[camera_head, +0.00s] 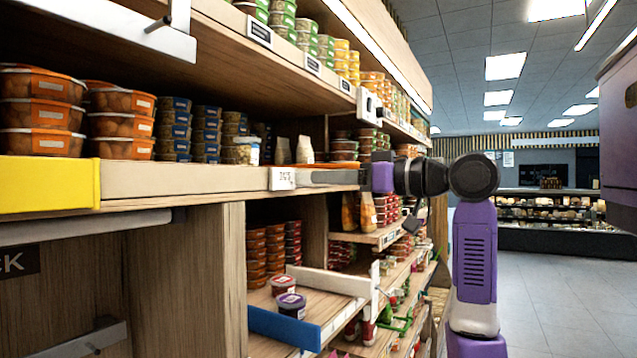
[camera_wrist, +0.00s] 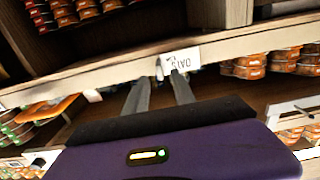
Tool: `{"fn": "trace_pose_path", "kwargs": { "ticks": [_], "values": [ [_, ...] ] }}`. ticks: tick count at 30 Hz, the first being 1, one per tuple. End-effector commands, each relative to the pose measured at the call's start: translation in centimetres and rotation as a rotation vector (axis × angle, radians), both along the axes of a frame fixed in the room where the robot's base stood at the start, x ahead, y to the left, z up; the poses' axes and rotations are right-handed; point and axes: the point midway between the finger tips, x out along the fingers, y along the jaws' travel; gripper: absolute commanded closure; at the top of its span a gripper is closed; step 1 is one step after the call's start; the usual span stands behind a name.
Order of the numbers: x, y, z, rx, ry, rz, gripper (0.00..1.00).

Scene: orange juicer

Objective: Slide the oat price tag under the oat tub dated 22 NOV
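The oat price tag (camera_head: 282,178), a white card, sits on the front edge of the wooden shelf in the head view. In the wrist view the tag (camera_wrist: 181,60) appears upside down, with OATS readable. My gripper (camera_head: 300,178) reaches in from the right, level with the tag. In the wrist view its two fingers (camera_wrist: 162,76) are apart, the tips at the tag's near edge; contact is unclear. A small white piece shows between the tips. A pale tub with a white lid (camera_head: 246,151) stands on the shelf left of the tag; its date is unreadable, so I cannot tell which tub is 22 NOV.
Stacked orange tubs (camera_head: 42,112) and dark blue tubs (camera_head: 174,130) stand to the left on the same shelf. A yellow edge strip (camera_head: 50,184) covers the shelf's left front. The aisle floor (camera_head: 560,290) is clear.

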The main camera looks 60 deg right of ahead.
Motion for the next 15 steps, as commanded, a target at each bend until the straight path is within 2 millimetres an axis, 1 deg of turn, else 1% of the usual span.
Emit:
{"fn": "trace_pose_path", "kwargs": {
  "ticks": [1,6,10,15],
  "values": [
    [-1.0,-0.1,-0.2,-0.003,-0.002,-0.004,0.69],
    [-3.3,-0.2,-0.1,-0.001,-0.002,-0.001,0.69],
    [-4.3,-0.2,-0.1,-0.002,-0.001,-0.002,0.69],
    [-4.5,-0.1,0.0,-0.001,-0.001,0.0,0.69]
  ]
}}
